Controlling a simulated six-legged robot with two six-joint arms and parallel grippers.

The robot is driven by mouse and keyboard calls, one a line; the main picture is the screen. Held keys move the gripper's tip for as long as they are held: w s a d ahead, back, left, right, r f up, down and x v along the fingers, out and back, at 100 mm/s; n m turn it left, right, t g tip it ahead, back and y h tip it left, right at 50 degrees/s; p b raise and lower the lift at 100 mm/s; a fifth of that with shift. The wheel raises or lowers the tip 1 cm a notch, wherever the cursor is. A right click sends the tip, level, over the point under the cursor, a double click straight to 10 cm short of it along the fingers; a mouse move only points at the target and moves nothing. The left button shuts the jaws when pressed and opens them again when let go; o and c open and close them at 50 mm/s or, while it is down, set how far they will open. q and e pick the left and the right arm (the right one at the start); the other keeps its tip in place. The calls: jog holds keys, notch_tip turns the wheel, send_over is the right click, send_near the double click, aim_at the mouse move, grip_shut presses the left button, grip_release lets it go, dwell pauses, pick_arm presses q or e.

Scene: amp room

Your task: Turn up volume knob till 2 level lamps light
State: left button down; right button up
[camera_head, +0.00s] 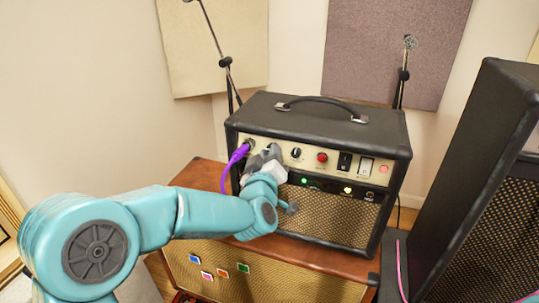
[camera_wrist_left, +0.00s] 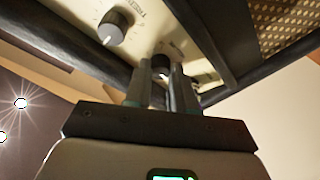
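The amplifier (camera_head: 330,214) stands on a brown cabinet, its cream control panel facing me. My left gripper (camera_head: 268,160) is at the left part of the panel, between the purple plug and a dark knob. In the left wrist view my left gripper (camera_wrist_left: 162,72) has its two fingers close on either side of a small dark knob (camera_wrist_left: 160,66), taken as the volume knob. Its marking is hidden. A larger grey knob (camera_wrist_left: 115,26) is beside it. My right gripper is not in view.
A purple cable (camera_head: 235,160) is plugged in left of my gripper. A red knob (camera_head: 322,157), a black switch (camera_head: 344,162), a white switch (camera_head: 366,166) and a red lamp (camera_head: 384,169) lie right along the panel. A large black speaker (camera_head: 465,180) stands at right.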

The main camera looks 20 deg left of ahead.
pick_arm(q)
jog(key=shift+a+f+m+t+h+b, duration=0.15)
jog(key=shift+m+h+b, duration=0.4)
jog(key=shift+m+b, duration=0.85)
jog(key=shift+a+r+m+t+h+b, duration=0.15)
jog(key=shift+m+h+b, duration=0.5)
jog(key=shift+m, duration=1.3)
jog(key=shift+f+m+t+h+b, duration=0.15)
jog(key=shift+m+h+b, duration=0.25)
jog(key=shift+m+b, duration=1.05)
jog(key=shift+m, duration=0.4)
jog(key=c, duration=1.2)
grip_release()
jog(key=shift+s, duration=0.1)
jog(key=s, duration=1.1)
jog(key=s+f, duration=0.1)
jog(key=s, duration=0.4)
jog(key=shift+s+a+b, duration=0.15)
jog(key=shift+b, duration=0.2)
